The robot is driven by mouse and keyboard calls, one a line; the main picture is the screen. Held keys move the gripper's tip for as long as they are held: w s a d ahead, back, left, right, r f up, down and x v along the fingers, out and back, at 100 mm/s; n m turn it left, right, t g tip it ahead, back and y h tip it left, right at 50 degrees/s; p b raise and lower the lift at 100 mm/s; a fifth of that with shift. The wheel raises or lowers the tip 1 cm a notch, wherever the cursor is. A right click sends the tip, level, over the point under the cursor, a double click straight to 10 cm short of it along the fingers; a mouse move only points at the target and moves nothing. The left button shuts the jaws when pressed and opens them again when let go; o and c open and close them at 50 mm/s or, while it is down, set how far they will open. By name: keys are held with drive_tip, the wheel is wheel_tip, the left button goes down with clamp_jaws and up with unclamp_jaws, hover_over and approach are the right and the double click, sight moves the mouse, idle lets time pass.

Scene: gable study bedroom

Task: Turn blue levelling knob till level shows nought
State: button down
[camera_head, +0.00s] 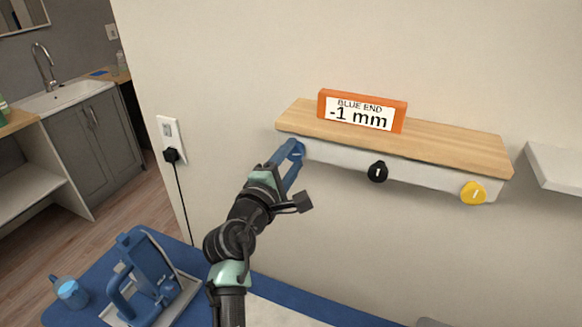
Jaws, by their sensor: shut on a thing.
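A wooden shelf (440,138) with a white front rail (425,175) is fixed to the wall. An orange level (404,119) stands on it, and its display reads "BLUE END -1 mm". My gripper (296,150) reaches up to the left end of the rail, shut on the blue knob (299,148), which is mostly hidden by the fingers. A black knob (377,172) is at the middle of the rail and a yellow knob (473,193) at its right end, each with a white mark.
Below left, a blue-topped table (198,262) holds a blue appliance (148,270) on a tray and a blue mug (69,292). A socket (168,128) with a black plug and cord is left of the shelf. Another white shelf (556,166) is at right. The wall below the rail is clear.

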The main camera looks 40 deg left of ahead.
drive_tip(key=m+b, duration=0.3)
drive_tip(key=m, duration=0.1)
drive_tip(key=shift+f+m+b, duration=0.35)
drive_tip(key=shift+m, duration=0.05)
drive_tip(key=m+b, duration=0.3)
drive_tip(key=m, duration=0.1)
drive_tip(key=shift+r, duration=0.1)
drive_tip(key=shift+c, duration=1.5)
unclamp_jaws()
drive_tip(key=shift+r, duration=0.1)
drive_tip(key=b+v, duration=0.2)
drive_tip(key=v, duration=1.1)
drive_tip(key=shift+b, duration=0.3)
